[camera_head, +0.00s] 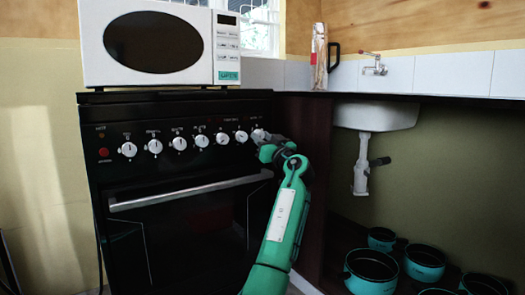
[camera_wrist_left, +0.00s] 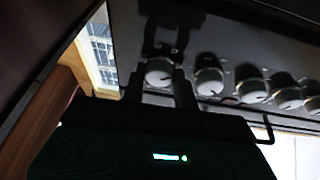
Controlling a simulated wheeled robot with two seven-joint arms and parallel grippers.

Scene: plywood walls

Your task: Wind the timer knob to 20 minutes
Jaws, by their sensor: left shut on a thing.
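The black stove (camera_head: 180,160) has a row of several white round knobs along its front panel. My left gripper (camera_head: 262,141) is at the rightmost knob (camera_head: 257,134), at the right end of the row, and partly covers it. In the left wrist view that knob (camera_wrist_left: 158,73) sits between the two dark fingers of my left gripper (camera_wrist_left: 160,86), which are shut on it. A dark pointer line shows on the knob, but the dial marks around it are too dark to read. My right gripper is not in view.
The oven door handle (camera_head: 190,191) juts out below the knobs. A white microwave (camera_head: 160,44) stands on the stove. To the right are a sink (camera_head: 376,116) with its drain pipe, and several green pots (camera_head: 371,270) on the floor below.

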